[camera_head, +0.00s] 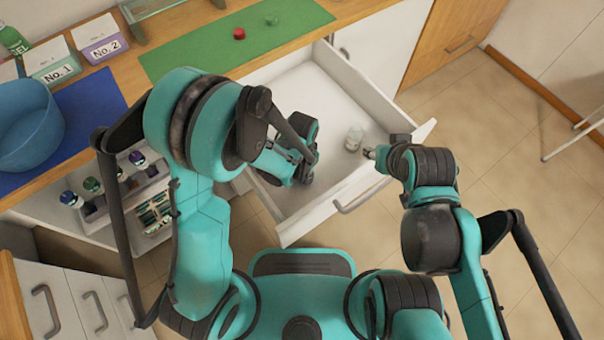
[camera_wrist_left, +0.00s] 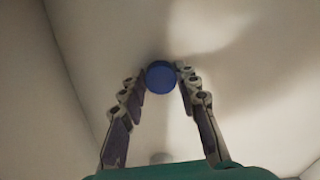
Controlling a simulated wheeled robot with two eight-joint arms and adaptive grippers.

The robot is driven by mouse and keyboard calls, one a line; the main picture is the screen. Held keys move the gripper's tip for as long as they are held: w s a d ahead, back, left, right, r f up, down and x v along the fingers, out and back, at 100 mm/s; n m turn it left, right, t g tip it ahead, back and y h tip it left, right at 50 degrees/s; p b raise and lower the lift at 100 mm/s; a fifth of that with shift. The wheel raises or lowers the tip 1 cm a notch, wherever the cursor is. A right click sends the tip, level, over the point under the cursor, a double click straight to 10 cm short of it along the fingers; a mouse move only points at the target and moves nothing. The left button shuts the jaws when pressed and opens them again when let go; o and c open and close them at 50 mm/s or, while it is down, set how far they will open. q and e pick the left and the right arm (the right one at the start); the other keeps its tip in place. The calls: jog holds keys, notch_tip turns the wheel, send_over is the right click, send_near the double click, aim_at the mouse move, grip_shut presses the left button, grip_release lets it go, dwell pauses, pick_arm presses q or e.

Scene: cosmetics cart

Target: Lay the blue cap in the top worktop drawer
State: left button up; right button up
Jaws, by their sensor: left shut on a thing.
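The blue cap (camera_wrist_left: 160,77) is between the fingertips of my left gripper (camera_wrist_left: 161,76) in the left wrist view, with the pale drawer floor behind it. In the head view my left gripper (camera_head: 308,170) is inside the open white worktop drawer (camera_head: 306,92), towards its left side. My own arm and fingers hide the cap there. The gap between the cap and the drawer floor cannot be judged. My right gripper (camera_head: 372,153) is by the drawer's right front part. Its finger opening is too small to make out.
A small clear jar (camera_head: 353,138) stands in the drawer between my grippers. On the worktop are a green mat (camera_head: 200,52) with a red cap (camera_head: 239,34), a blue bowl (camera_head: 28,125), and boxes No. 1 (camera_head: 52,62) and No. 2 (camera_head: 100,38). The drawer's back is clear.

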aim_at(302, 176)
pick_arm(q)
jog(key=shift+f, duration=0.15)
jog(key=o, duration=0.7)
jog(key=shift+o, duration=0.2)
jog(key=shift+r, duration=0.2)
notch_tip(302, 176, up, 12)
jog(key=p, duration=0.5)
jog(key=s+a+r+n+t, duration=0.2)
jog(key=a+r+n+t, duration=0.1)
jog(key=a+r, duration=0.4)
jog(key=s+a+r+n+t, duration=0.3)
jog(key=a+r+n+t, duration=0.1)
jog(key=a+r, duration=0.4)
jog(key=a+n, duration=0.1)
jog(key=a, duration=0.1)
jog(key=shift+a+r, duration=0.3)
